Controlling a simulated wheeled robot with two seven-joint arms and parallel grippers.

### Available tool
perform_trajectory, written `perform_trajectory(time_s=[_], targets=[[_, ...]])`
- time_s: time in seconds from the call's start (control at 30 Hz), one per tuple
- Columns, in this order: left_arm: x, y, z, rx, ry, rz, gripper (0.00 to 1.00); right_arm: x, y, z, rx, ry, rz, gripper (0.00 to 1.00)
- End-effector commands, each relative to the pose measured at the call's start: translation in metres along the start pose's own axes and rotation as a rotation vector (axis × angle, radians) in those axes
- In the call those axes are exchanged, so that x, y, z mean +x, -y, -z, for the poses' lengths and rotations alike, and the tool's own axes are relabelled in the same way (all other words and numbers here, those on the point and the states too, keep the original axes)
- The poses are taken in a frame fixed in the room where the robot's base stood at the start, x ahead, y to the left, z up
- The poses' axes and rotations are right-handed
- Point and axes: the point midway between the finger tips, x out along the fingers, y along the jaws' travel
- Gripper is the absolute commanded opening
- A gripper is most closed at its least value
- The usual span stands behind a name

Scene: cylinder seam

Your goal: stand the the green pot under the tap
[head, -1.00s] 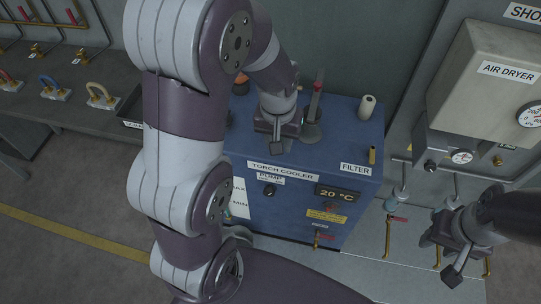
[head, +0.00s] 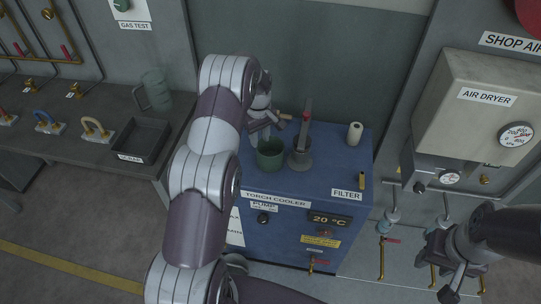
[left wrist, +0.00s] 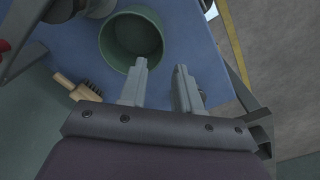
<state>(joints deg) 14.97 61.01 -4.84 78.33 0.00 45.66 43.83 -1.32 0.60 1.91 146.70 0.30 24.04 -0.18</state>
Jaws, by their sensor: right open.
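The green pot (head: 270,153) stands upright and open-topped on the blue torch cooler, left of a grey holder (head: 299,158) with a red-marked upright tool. My left gripper (head: 266,128) is just behind the pot in the head view. In the left wrist view its two fingers (left wrist: 161,70) are apart with nothing between them. One fingertip overlaps the near rim of the pot (left wrist: 131,40); I cannot tell if they touch. My right gripper (head: 452,278) is open and empty at the lower right. A small tap (head: 312,265) with a red handle is on the cooler's front.
A wooden-handled brush (left wrist: 80,88) lies beside the pot. A white roll (head: 355,133) and a brass piece (head: 362,180) stand on the cooler's right. Brass pipes with red handles (head: 388,240) are further right. A bench at left holds a grey-green jug (head: 156,90) and a dark tray (head: 143,138).

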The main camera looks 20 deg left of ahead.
Motion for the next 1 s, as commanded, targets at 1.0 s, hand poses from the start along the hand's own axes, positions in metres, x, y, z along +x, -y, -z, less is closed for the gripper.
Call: perform_trajectory(time_s=[1.0], targets=[[0.092, 0.004, -0.002, 0.005, -0.002, -0.002, 0.0, -0.035, 0.0, 0.004, 0.0, 0.0, 0.0, 0.43]])
